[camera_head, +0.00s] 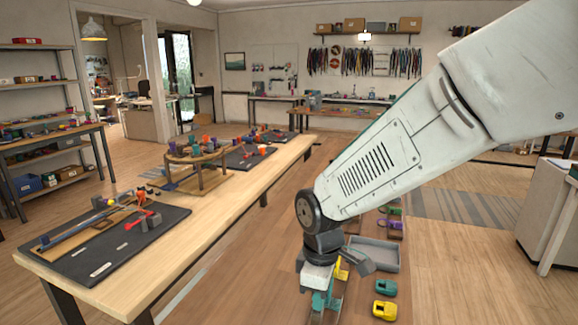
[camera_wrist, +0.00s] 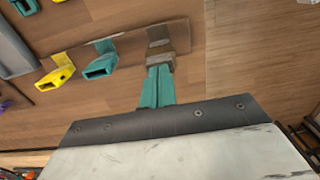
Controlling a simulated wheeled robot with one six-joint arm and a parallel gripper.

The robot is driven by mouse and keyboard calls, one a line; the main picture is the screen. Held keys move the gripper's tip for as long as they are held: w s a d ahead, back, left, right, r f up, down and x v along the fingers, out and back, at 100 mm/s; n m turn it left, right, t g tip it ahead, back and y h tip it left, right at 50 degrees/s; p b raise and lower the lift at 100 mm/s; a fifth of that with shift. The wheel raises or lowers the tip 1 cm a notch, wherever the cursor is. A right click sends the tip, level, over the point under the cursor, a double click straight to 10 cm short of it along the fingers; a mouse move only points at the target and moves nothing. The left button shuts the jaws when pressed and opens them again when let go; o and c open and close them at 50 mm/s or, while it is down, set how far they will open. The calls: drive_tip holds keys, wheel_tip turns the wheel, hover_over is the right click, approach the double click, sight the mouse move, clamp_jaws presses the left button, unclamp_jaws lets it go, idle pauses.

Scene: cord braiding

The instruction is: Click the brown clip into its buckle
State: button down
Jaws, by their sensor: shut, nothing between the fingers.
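My gripper (camera_head: 322,301) points down at the end of my arm over the brown wooden surface. In the wrist view its teal fingers (camera_wrist: 157,86) are together with nothing held between them. A grey-brown piece (camera_wrist: 158,45) shows at the fingertips; I cannot tell whether it is the fingertips or the brown clip. A flat brownish strip (camera_wrist: 130,42) lies behind that piece on the wood. I cannot make out a brown buckle for certain; the arm and gripper hide part of the area.
A teal buckle-like piece (camera_wrist: 100,66) and a yellow one (camera_wrist: 57,76) lie left of the fingers. In the head view, a teal piece (camera_head: 384,286) and a yellow piece (camera_head: 384,309) lie right of my gripper. A grey tray (camera_head: 386,266) is behind. A long table (camera_head: 232,200) stands left.

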wheel_tip(320, 180, up, 8)
idle(0.8)
drive_tip(key=s+d+r+m, duration=0.2)
drive_tip(key=s+d+m, duration=0.5)
drive_tip(key=s+d, duration=0.2)
drive_tip(key=s+d+r+m+t, duration=0.1)
drive_tip(key=s+d+r+m, duration=0.2)
drive_tip(key=s+d+m, duration=0.4)
drive_tip(key=s+d, duration=0.3)
drive_tip(key=d, duration=0.1)
drive_tip(key=shift+s+d+r, duration=0.2)
drive_tip(key=shift+s+d, duration=0.05)
drive_tip(key=shift+d, duration=0.1)
